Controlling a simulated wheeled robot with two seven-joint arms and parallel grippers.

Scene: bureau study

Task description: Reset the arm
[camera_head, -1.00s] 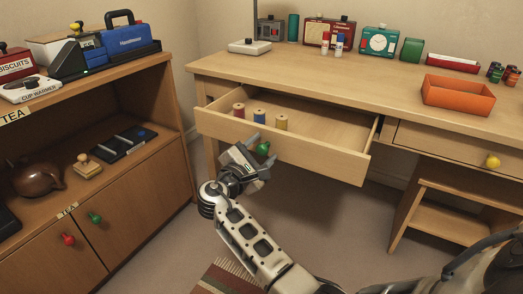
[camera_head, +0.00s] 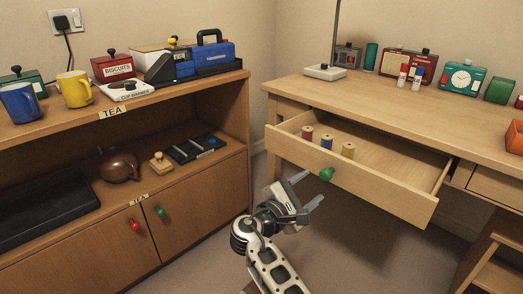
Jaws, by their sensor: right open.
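My right gripper (camera_head: 302,192) is open and empty, in front of the open desk drawer (camera_head: 392,194). Its fingers point up and to the right, just below and left of the drawer's green knob (camera_head: 326,174). I cannot tell whether a finger touches the knob or drawer front. My right arm (camera_head: 272,266) comes up from the bottom of the view. My left gripper is not in view.
The drawer holds a red spool (camera_head: 307,133), a blue spool (camera_head: 327,142) and a tan spool (camera_head: 348,150). A wooden cabinet (camera_head: 200,226) stands at left with mugs, boxes and a teapot (camera_head: 120,167). Floor between cabinet and desk is clear.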

